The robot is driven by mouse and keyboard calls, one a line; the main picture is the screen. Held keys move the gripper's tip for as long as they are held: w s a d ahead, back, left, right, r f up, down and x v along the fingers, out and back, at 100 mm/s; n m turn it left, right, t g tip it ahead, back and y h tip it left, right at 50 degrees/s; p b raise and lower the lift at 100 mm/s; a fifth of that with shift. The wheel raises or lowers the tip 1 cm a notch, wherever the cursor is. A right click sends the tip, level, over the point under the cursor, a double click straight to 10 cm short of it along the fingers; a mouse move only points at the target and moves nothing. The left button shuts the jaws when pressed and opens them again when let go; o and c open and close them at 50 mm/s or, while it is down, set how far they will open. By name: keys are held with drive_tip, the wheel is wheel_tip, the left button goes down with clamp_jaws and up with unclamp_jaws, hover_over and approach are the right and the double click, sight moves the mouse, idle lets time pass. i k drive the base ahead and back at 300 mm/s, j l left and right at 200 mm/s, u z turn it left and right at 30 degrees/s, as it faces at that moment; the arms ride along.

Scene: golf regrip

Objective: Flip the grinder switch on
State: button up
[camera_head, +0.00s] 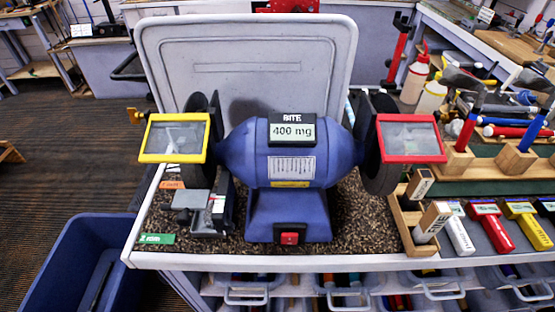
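The blue bench grinder (287,155) stands on the workbench in the middle of the head view. Its red switch (290,238) is on the front of the blue base, set in a dark surround; I cannot tell its position. A display reading "400 mg" (292,132) sits on top of the motor housing. A yellow-framed shield (174,138) covers the left wheel and a red-framed shield (410,138) covers the right wheel. My gripper is not in view.
A grey upright panel (245,60) stands behind the grinder. Wooden blocks (425,215), coloured handles (490,230) and bottles (430,97) crowd the right. A blue bin (75,250) stands at the lower left. Drawers with handles (350,300) lie below the bench's front edge (300,262).

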sight(286, 238)
drive_tip(key=k+j, duration=0.7)
drive_tip(key=j, duration=0.2)
